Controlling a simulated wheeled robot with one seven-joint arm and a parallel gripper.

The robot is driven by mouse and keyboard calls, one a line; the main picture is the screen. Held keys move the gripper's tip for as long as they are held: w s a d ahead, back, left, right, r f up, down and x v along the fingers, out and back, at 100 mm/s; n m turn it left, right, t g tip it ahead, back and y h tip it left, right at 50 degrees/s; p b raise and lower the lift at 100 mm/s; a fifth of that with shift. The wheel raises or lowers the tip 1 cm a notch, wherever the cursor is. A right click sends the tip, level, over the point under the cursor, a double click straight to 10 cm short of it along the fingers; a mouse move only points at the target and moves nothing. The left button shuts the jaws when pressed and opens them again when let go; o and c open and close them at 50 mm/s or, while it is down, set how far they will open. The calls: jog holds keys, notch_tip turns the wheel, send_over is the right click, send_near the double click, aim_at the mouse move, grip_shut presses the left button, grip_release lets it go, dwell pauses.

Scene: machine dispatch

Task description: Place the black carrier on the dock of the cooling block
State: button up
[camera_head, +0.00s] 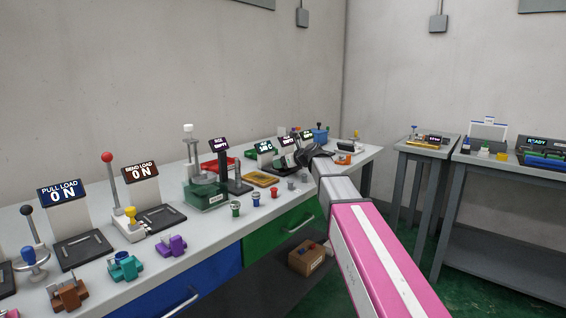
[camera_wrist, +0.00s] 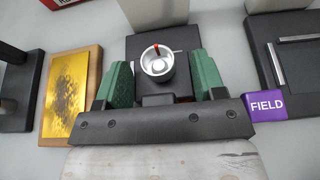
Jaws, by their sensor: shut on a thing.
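I cannot tell whether the carrier touches this plate. In the head view my gripper (camera_head: 312,153) is small and dark over the far part of the bench; the carrier is not distinct there. No label readable here identifies the cooling block.
A gold plate on a wooden base (camera_wrist: 72,92) lies left. A black plate with metal rails (camera_wrist: 291,55) and a purple FIELD tag (camera_wrist: 266,106) are right.

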jog(key=shift+f, duration=0.2)
jog(key=o, duration=0.9)
jog(key=shift+r, duration=0.4)
jog(key=shift+o, duration=0.4)
jog(key=v, duration=1.2)
jog(key=shift+r, duration=0.35)
